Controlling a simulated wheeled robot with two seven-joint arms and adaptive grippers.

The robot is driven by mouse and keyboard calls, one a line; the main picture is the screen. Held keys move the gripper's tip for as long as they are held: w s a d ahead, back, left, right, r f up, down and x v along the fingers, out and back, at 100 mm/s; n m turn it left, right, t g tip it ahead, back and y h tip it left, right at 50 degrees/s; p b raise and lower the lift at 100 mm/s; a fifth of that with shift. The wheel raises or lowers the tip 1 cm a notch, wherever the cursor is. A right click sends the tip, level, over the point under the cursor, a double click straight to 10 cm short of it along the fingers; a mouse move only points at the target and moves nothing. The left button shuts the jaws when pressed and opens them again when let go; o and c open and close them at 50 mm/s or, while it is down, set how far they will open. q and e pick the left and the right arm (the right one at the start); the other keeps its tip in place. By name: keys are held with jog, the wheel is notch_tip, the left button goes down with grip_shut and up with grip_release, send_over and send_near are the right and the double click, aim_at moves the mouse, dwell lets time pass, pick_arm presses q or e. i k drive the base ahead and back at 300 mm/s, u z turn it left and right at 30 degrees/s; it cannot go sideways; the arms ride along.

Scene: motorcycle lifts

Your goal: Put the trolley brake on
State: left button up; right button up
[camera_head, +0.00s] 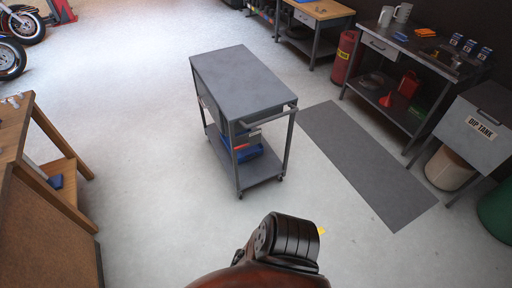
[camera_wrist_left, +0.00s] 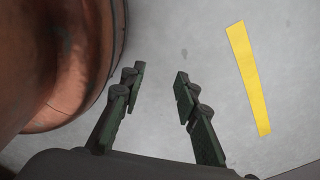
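A grey metal trolley (camera_head: 240,80) with two shelves stands on the open floor in the middle of the head view. Its push handle (camera_head: 270,115) is at the near right end. Small dark casters show under the near end, one at the front corner (camera_head: 240,195) and one at the right corner (camera_head: 282,178). They are too small to tell a brake pedal or its state. My left gripper (camera_wrist_left: 160,78) is open and empty over bare floor in the left wrist view, apart from the trolley, which is not in that view. My right gripper is not in view.
A blue bin (camera_head: 238,148) sits on the trolley's lower shelf. A grey mat (camera_head: 365,165) lies right of the trolley. A wooden bench (camera_head: 45,200) is at left; a metal workbench (camera_head: 400,55) and dip tank (camera_head: 478,125) are at right. A yellow strip (camera_wrist_left: 248,78) marks the floor.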

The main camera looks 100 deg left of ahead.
aim_at(242, 146)
jog(key=u, duration=1)
jog(key=k, duration=0.35)
jog(key=u, duration=2.3)
